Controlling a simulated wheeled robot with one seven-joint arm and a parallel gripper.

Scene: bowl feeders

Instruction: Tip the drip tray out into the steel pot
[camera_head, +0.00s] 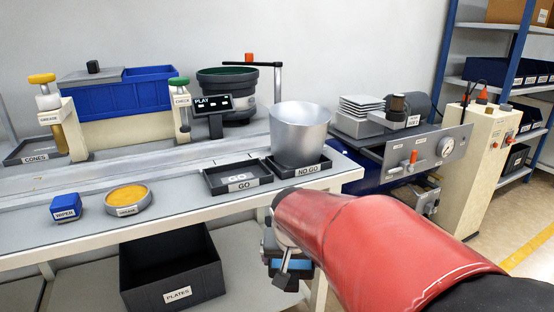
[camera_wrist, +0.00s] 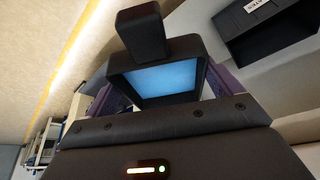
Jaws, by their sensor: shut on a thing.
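The steel pot (camera_head: 299,137) is a plain silver vessel, upright at the bench's right end in the NO GO tray (camera_head: 322,166). My gripper (camera_head: 284,262) is in front of the bench edge, lower than the pot and slightly left of it. In the wrist view my gripper (camera_wrist: 162,92) is shut on a small dark tray, apparently the drip tray (camera_wrist: 203,68), with a blue surface inside and a dark block at its far side. The pot is not in the wrist view. In the head view my arm hides much of the tray.
The GO tray (camera_head: 238,177) is left of the pot. A grease tin (camera_head: 128,200) and blue wiper box (camera_head: 66,208) sit farther left. A black PLATES bin (camera_head: 172,268) is on the lower shelf. A machine with a gauge (camera_head: 420,155) stands right of the pot.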

